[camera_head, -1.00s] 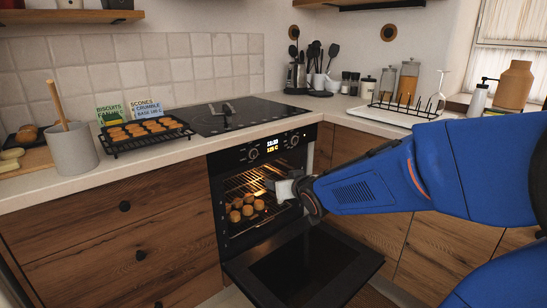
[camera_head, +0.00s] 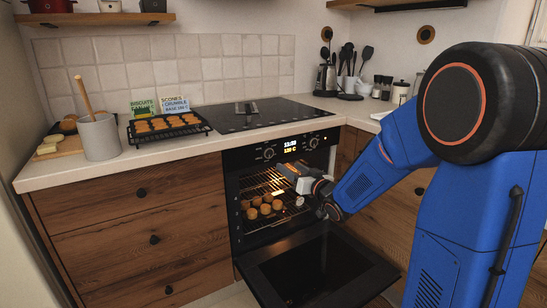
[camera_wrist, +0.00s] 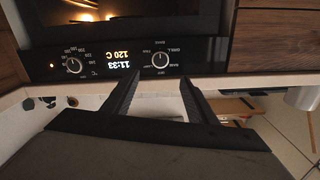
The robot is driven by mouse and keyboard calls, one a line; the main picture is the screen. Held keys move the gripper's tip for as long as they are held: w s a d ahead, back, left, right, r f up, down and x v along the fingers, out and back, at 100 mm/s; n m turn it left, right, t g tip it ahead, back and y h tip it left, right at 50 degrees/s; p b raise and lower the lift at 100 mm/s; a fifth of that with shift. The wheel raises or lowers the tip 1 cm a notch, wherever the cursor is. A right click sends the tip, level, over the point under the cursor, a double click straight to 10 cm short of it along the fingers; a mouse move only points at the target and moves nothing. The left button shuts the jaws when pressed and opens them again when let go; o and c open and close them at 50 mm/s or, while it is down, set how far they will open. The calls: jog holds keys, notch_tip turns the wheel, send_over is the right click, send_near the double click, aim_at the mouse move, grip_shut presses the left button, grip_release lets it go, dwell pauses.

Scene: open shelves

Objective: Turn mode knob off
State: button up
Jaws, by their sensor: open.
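The mode knob (camera_wrist: 160,60) is the round knob with lettered labels on the black oven panel; the wrist view shows it upside down. It is the left-hand knob in the head view (camera_head: 268,153). Its pointer setting is too small to read. My gripper (camera_wrist: 158,80) is open and empty, its two dark fingers extending toward the panel around the mode knob's line, with no clear contact. In the head view my gripper (camera_head: 283,168) is just below the panel, before the oven opening. The temperature knob (camera_wrist: 73,65) is across the lit display (camera_wrist: 117,65), which reads 120 C.
The oven door (camera_head: 315,270) hangs open below my arm. Several round baked pieces (camera_head: 264,206) sit inside the lit oven. A black rack of biscuits (camera_head: 168,125) stands on the counter (camera_head: 120,170), left of the black hob (camera_head: 260,115).

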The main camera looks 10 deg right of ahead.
aim_at(269, 153)
jog(key=x, duration=1.3)
jog(key=shift+w+a+f, duration=0.1)
jog(key=c, duration=1.1)
